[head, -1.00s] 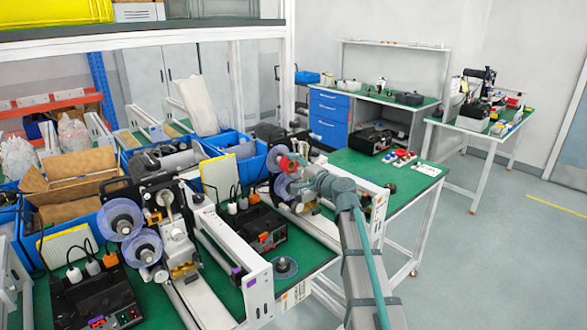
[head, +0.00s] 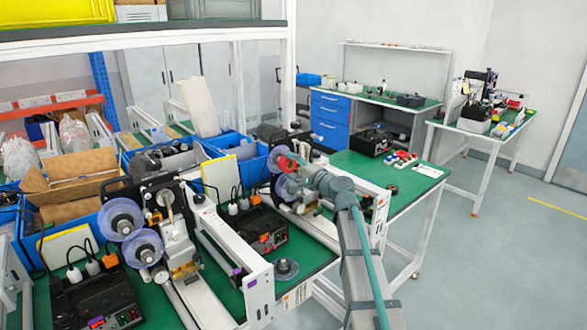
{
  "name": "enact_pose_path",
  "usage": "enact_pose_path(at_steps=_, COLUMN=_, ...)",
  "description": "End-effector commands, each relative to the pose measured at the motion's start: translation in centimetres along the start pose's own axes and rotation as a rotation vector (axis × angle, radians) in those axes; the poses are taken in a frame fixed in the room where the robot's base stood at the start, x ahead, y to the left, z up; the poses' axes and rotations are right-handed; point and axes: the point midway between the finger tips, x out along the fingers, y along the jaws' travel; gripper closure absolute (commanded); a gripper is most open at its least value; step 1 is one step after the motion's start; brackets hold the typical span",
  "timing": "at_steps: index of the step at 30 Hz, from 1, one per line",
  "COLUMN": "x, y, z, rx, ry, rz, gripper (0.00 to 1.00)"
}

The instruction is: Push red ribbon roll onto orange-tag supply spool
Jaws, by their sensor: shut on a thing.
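The red ribbon roll (head: 286,163) is at the upper clear-disc spool (head: 276,160) of the right-hand coder, behind my gripper. My gripper (head: 302,172) is shut on the red roll, at the end of my grey arm reaching in from the lower right. The roll looks close to or against the spool; how far it sits on the spool's core cannot be told. A second clear disc (head: 284,187) is just below. A small orange mark (head: 366,201) shows on the right-hand coder's white end plate. My fingertips are small and partly hidden.
A second coder with two clear spools (head: 122,217) stands at left, with a purple tag (head: 236,271) on its frame. A black control box (head: 262,231) and a loose grey disc (head: 285,269) lie between the coders. Blue bins (head: 245,166) stand behind.

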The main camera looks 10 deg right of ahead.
Motion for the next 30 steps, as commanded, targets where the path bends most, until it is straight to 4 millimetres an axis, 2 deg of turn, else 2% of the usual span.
enact_pose_path(at_steps=30, x=1.9, y=0.0, z=0.0, rx=0.000, ry=0.000, rz=-0.001, gripper=0.69)
